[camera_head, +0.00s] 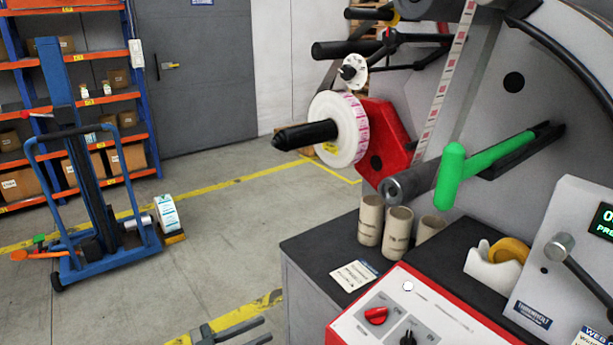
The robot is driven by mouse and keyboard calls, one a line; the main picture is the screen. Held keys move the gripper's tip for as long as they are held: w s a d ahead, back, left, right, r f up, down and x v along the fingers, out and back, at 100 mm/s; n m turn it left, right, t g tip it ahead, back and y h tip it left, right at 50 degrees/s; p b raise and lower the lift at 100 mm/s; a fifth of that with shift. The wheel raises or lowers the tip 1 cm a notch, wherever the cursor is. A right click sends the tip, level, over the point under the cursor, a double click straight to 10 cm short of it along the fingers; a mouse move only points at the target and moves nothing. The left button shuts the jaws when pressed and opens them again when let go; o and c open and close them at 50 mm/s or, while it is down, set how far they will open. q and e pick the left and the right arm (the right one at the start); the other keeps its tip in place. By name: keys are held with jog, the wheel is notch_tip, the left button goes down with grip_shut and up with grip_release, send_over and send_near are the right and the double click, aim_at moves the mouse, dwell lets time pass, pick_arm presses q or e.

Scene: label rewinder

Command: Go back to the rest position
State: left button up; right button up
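My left gripper (267,329) shows at the bottom edge, over the concrete floor and left of the machine's cabinet. Its two fingers are apart with nothing seen between them, and its rear part is cut off by the frame. My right gripper is not in view. The label rewinder (480,95) fills the right side. A white and pink label roll (338,130) sits on a black spindle in front of a red plate. A green handle (452,175) sticks out below, near an empty grey roller end.
Cardboard cores (369,220) and a tape dispenser (497,262) stand on the black cabinet top, behind a red-edged control panel (350,325). A blue lift trolley (105,245) with a label roll stands at left, before orange shelves (75,60). The floor between is clear.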

pick_arm(q)
jog(key=s+a+f+n+t+y, duration=0.1)
jog(key=s+f+n+y, duration=0.2)
jog(key=f, duration=0.6)
jog(key=s+a+f+n+t+y, duration=0.1)
jog(key=s+f+n+t+y, duration=0.2)
jog(key=f, duration=0.6)
jog(key=s+f+n+y, duration=0.2)
jog(key=s+f+y, duration=0.15)
jog(key=f, duration=0.55)
jog(key=s+a+f+n+g+y, duration=0.1)
jog(key=s+f+g+y, duration=0.1)
jog(key=s+f, duration=0.7)
jog(key=s+a+f+n+g+y, duration=0.1)
jog(key=s+f+n+g+y, duration=0.1)
jog(key=s+f, duration=0.7)
jog(key=s+g+y, duration=0.1)
jog(key=s, duration=0.5)
jog(key=shift+s, duration=0.25)
jog(key=shift+w, duration=0.1)
